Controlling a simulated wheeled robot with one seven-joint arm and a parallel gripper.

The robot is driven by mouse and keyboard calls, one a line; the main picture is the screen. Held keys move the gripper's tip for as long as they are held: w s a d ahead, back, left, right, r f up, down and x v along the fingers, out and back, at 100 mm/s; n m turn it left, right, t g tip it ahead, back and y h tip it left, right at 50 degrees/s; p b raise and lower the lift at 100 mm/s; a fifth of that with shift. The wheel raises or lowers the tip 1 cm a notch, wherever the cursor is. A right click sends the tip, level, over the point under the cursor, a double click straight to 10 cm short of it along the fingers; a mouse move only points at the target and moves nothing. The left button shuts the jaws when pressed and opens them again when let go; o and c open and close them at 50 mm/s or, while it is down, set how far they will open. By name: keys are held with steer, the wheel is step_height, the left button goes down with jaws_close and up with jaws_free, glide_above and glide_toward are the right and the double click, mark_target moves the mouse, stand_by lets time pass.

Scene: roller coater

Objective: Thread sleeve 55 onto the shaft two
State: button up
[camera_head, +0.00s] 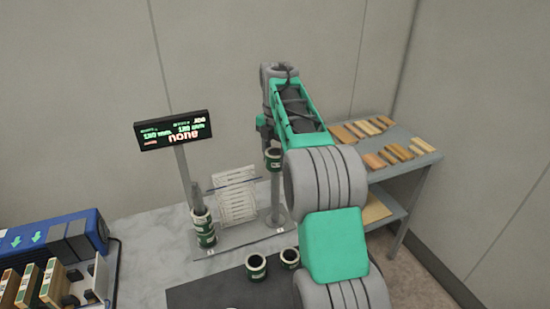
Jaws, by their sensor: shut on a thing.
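My gripper (265,131), at the end of my green and grey arm, points down at the centre, partly hidden by my arm. A dark green sleeve with a pale rim (272,158) is just below it, and the gripper appears shut on it. The sleeve is at the upper part of the right upright shaft (276,193); I cannot tell whether it is around the shaft or in front of it. The left shaft (197,194) carries stacked sleeves (203,228). Two loose sleeves stand on the dark mat, one (256,267) left of the other (290,258). Sleeve numbers are unreadable.
A sheet of paper (237,203) stands between the shafts. A display on a post (173,131) is behind at left. A blue machine (58,238) and boxes (30,285) are at far left. A grey shelf (410,157) with wooden blocks is at right.

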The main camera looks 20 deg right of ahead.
steer(key=shift+f+b, duration=0.75)
steer(key=shift+f, duration=0.35)
steer(key=o, duration=1.5)
steer(key=shift+o, duration=0.6)
steer(key=o, duration=0.3)
step_height(320, 180, up, 3)
steer(key=p, duration=0.3)
steer(key=shift+r, duration=2.05)
